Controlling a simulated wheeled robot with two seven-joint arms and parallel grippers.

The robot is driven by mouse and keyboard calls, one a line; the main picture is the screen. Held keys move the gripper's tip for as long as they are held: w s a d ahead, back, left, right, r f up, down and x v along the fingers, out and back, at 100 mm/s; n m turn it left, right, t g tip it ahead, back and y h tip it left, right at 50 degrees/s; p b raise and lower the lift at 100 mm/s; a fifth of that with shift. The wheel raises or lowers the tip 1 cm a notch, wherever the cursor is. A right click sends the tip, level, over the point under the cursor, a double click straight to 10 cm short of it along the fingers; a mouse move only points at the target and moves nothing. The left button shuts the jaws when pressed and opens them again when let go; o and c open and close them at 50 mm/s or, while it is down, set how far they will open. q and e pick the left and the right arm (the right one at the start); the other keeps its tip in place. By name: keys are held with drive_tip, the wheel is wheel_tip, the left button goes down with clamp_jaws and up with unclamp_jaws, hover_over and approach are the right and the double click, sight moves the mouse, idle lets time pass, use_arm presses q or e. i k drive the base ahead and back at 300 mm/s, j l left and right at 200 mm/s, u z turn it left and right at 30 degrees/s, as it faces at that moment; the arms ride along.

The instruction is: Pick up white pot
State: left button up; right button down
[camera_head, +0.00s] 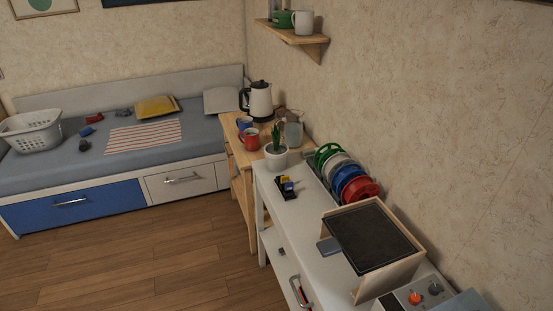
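The white pot (276,158) holds a small green plant (277,137) and stands upright at the far left end of the white table (288,216), near its corner. A red mug (250,139) is close behind it on the wooden side table. Neither of my grippers shows in the head view.
A dark panel (372,238) is nearer. A kettle (258,101) stands behind. The wooden floor (150,262) left of the table is clear.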

sight(275, 152)
drive_tip(key=z, duration=0.8)
drive_tip(key=i+j+z, duration=0.1)
drive_tip(key=j+z, duration=1)
drive_tip(key=j, duration=0.75)
drive_tip(key=k+j+z, duration=0.15)
drive_tip(key=j, duration=1)
drive_tip(key=k+j+z, duration=0.15)
drive_tip(key=j, duration=0.45)
